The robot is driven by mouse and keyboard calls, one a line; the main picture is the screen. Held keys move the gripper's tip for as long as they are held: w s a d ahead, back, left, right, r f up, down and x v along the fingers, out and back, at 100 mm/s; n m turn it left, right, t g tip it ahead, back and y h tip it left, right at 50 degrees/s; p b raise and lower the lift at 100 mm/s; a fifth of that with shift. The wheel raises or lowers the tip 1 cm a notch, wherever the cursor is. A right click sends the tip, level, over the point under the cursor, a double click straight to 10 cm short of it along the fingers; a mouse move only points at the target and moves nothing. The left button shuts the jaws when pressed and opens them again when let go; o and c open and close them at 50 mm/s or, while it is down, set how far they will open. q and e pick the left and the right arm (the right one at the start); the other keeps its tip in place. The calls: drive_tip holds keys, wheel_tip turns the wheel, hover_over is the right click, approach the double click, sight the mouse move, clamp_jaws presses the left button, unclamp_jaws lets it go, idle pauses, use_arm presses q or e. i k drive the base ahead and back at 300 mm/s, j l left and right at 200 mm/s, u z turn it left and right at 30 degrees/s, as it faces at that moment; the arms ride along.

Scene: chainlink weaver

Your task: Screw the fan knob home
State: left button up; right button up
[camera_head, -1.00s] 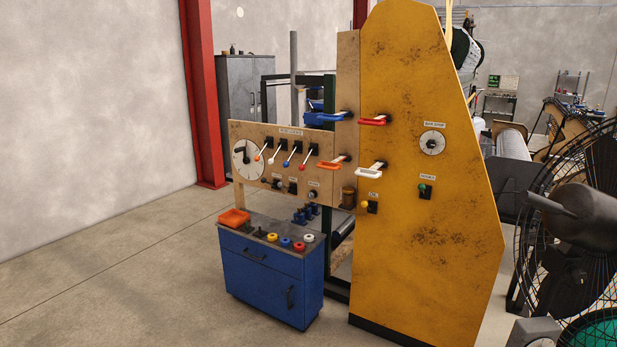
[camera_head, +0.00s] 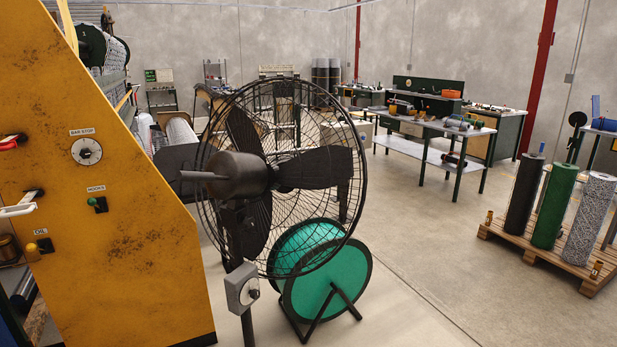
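A large black pedestal fan (camera_head: 242,175) with a round wire cage stands in the middle of the head view, right of the yellow machine. In front of it, low down, a small grey control box (camera_head: 237,284) sits on a post. A small round knob (camera_head: 253,293) shows on the box's right side. It is too small to tell how far it is screwed in. Neither of my grippers is in view.
The yellow machine panel (camera_head: 110,230) fills the left side. A green reel (camera_head: 335,285) on a black stand is behind the fan, close by. A pallet (camera_head: 530,255) with several rolls stands at the right. Workbenches (camera_head: 440,130) are farther back. The floor between reel and pallet is clear.

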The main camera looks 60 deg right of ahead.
sight(248, 222)
drive_tip(key=z, duration=2.15)
